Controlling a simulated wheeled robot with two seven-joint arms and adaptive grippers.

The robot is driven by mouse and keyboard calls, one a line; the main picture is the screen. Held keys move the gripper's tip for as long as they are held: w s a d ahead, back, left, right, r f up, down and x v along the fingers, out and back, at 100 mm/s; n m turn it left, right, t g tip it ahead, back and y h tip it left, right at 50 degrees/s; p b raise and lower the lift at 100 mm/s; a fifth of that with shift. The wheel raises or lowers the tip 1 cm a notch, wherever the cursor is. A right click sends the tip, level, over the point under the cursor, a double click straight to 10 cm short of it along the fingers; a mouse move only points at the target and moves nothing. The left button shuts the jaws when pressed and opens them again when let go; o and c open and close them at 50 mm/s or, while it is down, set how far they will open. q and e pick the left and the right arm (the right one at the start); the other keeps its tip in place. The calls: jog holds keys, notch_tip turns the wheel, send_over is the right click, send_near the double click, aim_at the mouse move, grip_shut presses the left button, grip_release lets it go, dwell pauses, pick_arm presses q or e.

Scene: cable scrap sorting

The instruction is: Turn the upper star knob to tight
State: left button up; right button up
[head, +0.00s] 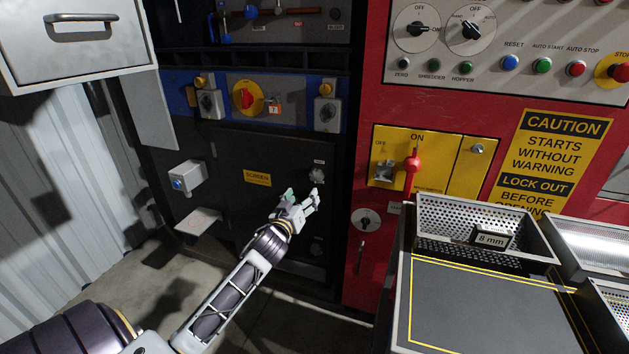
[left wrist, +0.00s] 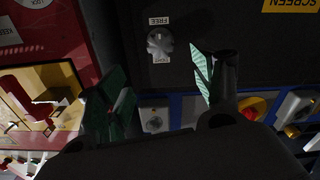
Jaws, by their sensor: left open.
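The upper star knob (head: 318,174) is a small pale knob on the dark cabinet door. A small label sits above it in the head view. In the left wrist view the knob (left wrist: 160,43) appears upside down, with a FREE label (left wrist: 158,20) and a second small label on its opposite side. My left gripper (head: 302,195) is open and empty, just below and left of the knob in the head view, apart from it. My right gripper is out of view.
A lower dark knob (head: 317,246) sits on the same door, below my left gripper. A yellow switch panel (head: 455,160) on the red cabinet is to the right. A grey work surface (head: 480,305) with perforated bins (head: 470,215) stands at the lower right.

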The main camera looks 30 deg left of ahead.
aim_at(315, 178)
pick_arm(q)
jog(key=shift+b+x, duration=0.85)
jog(key=shift+x, duration=4.3)
jog(key=shift+w+a+b, duration=0.2)
jog(key=shift+w+b, duration=0.1)
jog(key=shift+w, duration=0.2)
jog(key=shift+w+a, duration=0.1)
jog(key=shift+w, duration=0.45)
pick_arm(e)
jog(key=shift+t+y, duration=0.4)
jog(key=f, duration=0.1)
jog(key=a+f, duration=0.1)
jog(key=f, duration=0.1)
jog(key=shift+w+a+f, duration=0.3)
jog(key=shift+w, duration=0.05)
pick_arm(q)
jog(key=shift+c, duration=0.4)
